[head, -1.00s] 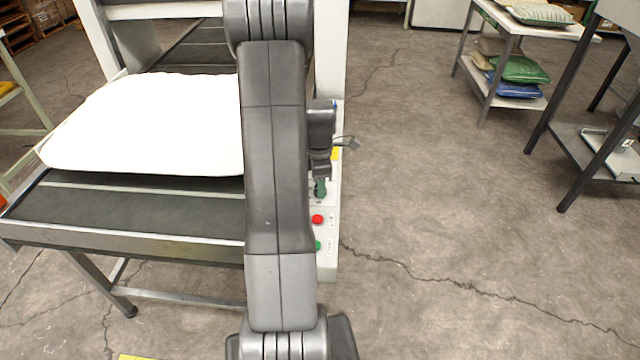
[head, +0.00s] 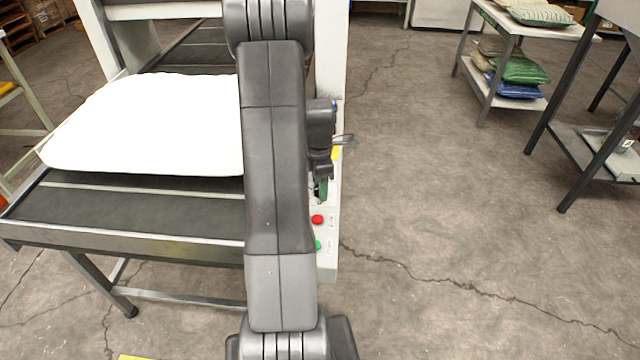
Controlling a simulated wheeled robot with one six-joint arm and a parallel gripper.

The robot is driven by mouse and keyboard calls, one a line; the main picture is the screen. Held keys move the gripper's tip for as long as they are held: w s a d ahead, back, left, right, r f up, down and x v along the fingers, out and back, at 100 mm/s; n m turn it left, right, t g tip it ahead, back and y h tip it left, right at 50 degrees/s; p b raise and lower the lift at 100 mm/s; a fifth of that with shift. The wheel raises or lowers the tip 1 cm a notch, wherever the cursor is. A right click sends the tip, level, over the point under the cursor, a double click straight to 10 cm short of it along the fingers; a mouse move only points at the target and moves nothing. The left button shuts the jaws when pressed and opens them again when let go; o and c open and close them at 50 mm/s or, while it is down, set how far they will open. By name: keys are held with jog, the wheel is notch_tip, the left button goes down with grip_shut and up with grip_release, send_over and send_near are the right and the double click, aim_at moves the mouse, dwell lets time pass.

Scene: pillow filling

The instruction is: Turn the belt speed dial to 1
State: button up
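The dark green dial knob (head: 322,189) sits on the white control panel (head: 327,266) beside the conveyor, in the head view. Its upper part is hidden by my gripper (head: 321,178), which is right over it and seems to touch it. My arm covers the panel's left side. The fingertips are too small and covered to show whether they are open or closed on the knob. The dial's number markings cannot be read.
A red button (head: 317,219) and a green button (head: 317,245), partly behind my arm, are below the dial. A white pillow (head: 150,125) lies on the conveyor belt (head: 130,205) at left. Shelves with folded pillows (head: 520,70) stand at right. The floor between is clear.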

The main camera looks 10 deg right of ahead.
notch_tip(320, 180, up, 14)
jog(key=p, duration=0.1)
jog(key=shift+w, duration=0.35)
jog(key=shift+f, duration=0.15)
jog(key=f, duration=0.9)
jog(key=f+b, duration=0.1)
jog(key=f, duration=0.3)
jog(key=shift+s+f, duration=0.4)
jog(key=shift+r, duration=0.1)
